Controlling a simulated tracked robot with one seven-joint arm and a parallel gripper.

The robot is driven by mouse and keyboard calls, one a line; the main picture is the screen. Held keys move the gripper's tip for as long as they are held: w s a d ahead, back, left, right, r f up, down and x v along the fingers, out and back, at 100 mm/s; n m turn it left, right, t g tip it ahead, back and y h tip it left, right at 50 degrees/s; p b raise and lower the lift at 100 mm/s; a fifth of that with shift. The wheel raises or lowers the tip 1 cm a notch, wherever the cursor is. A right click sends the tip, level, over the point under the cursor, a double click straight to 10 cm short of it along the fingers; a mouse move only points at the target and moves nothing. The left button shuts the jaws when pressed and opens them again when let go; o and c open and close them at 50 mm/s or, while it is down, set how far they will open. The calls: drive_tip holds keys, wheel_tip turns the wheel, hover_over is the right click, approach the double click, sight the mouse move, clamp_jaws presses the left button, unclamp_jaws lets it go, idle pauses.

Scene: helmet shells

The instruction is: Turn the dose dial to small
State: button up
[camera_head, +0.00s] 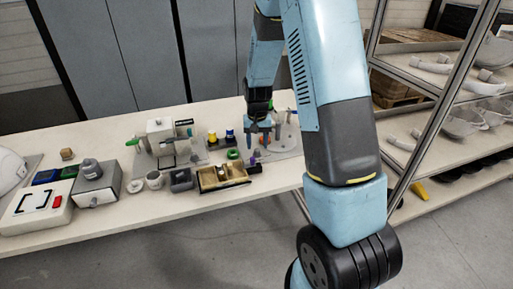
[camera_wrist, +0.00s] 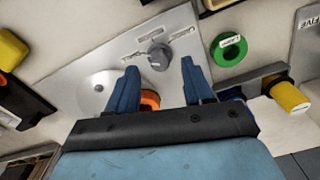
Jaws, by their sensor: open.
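The dose dial (camera_wrist: 158,57) is a small dark grey knob on a light grey metal plate (camera_wrist: 80,75). Several small labels sit around its upper and left side, too blurred to read surely. I cannot tell which label the dial points at. My gripper (camera_wrist: 159,66) is open, with its two blue fingers spread and the dial seen between and just beyond their tips. An orange round part (camera_wrist: 150,99) shows between the fingers, partly hidden. In the head view my gripper (camera_head: 264,140) points down over the table's right end, by the plate (camera_head: 288,153).
A green ring (camera_wrist: 228,50) and a yellow cylinder (camera_wrist: 291,97) lie right of the plate in the wrist view. In the head view, a wooden compartment tray (camera_head: 224,186), a grey box (camera_head: 96,184) and a white device (camera_head: 36,208) stand leftward. A shelf rack stands right.

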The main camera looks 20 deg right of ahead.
sight(257, 149)
wheel_tip(257, 149, up, 11)
idle(0.4)
drive_tip(key=s+r+n+t, duration=0.1)
drive_tip(key=s+r+t, duration=0.2)
drive_tip(key=s+r, duration=1)
drive_tip(key=s+a+r+n+t, duration=0.1)
drive_tip(key=s+r, duration=0.5)
drive_tip(key=s, duration=0.9)
drive_tip(key=shift+s+r+n+t, duration=0.2)
drive_tip(key=shift+n+t, duration=0.2)
drive_tip(key=shift+t, duration=0.4)
